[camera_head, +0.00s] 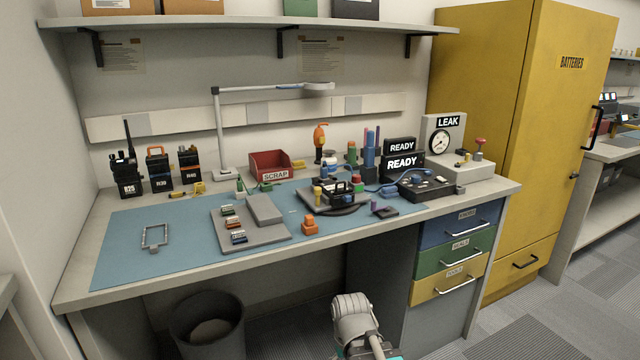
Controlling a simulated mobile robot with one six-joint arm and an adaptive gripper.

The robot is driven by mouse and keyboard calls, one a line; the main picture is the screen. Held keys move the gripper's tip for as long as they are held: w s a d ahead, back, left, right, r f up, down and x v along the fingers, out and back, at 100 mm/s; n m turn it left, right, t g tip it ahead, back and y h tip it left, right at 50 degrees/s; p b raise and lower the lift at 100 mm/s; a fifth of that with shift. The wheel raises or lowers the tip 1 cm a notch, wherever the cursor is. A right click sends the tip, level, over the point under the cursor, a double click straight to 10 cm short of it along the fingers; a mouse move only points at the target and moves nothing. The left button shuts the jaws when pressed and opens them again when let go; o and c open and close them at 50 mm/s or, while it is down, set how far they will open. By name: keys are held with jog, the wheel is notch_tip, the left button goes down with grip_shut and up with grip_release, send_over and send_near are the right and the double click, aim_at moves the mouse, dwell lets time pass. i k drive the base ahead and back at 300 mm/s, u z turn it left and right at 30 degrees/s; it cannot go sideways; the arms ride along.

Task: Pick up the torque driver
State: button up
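An orange tool with a dark lower part (320,142) stands upright at the back of the bench, right of the red scrap bin. It may be the torque driver, but it is too small to be sure. Several thin coloured handles (370,147), blue, red and purple, stand in a cluster to its right and could also be drivers. A grey part of my arm shows at the bottom middle, in front of the bench. My gripper is not in view.
The bench has a blue mat (125,245) with clear room at its left. Radios (128,172), a red scrap bin (270,164), a lamp (222,135), a grey tray (268,237) and a leak tester (455,165) stand on it. A waste bin (208,325) is below.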

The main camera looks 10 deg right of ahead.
aim_at(369, 149)
jog(key=i, duration=0.95)
